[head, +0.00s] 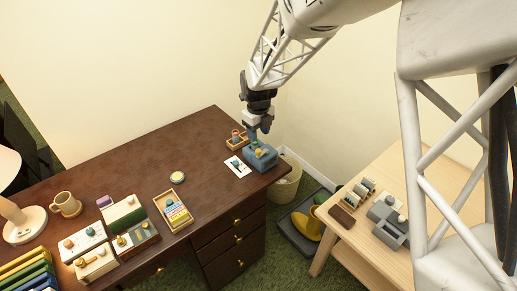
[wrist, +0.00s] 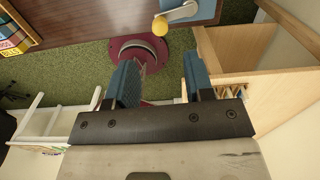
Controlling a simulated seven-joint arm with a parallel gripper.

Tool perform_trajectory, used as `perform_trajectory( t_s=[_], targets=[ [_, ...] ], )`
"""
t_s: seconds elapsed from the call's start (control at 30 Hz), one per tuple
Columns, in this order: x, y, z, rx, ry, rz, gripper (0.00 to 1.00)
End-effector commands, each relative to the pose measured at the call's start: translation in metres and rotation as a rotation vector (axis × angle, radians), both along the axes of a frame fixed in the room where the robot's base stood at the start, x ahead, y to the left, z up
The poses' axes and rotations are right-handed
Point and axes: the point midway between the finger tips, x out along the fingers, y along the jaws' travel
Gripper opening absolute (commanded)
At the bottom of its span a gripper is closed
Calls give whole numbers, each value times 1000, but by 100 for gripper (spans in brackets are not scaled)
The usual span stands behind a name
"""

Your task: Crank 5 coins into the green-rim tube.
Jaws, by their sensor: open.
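A blue box (head: 261,158) stands near the right corner of the dark desk, with a small light knob on it. In the wrist view, part of the blue box (wrist: 200,10) shows at the top edge, with a grey crank arm (wrist: 180,15) ending in a yellow knob (wrist: 159,26). My gripper (head: 259,133) hangs just above and behind the box in the head view. In the wrist view my gripper (wrist: 158,70) is open, with nothing between its blue fingers; the knob lies beyond the fingertips. I cannot make out coins or a green-rim tube.
A small wooden tray (head: 236,145) and a white card (head: 230,167) lie beside the box. A tray of coloured blocks (head: 162,201), several devices, a mug (head: 66,205) and a lamp (head: 24,222) stand farther left. A bin (head: 285,187) is below the desk's right end.

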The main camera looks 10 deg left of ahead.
Motion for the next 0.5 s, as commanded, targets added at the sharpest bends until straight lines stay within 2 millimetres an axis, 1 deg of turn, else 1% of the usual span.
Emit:
perform_trajectory(
  t_s=[0.1,0.2,0.5],
  targets=[
    [0,0,0,0,0,-80,48],
    [0,-1,0,-1,1,-118,48],
    [0,-1,-1,-1,1,-131,48]
  ],
)
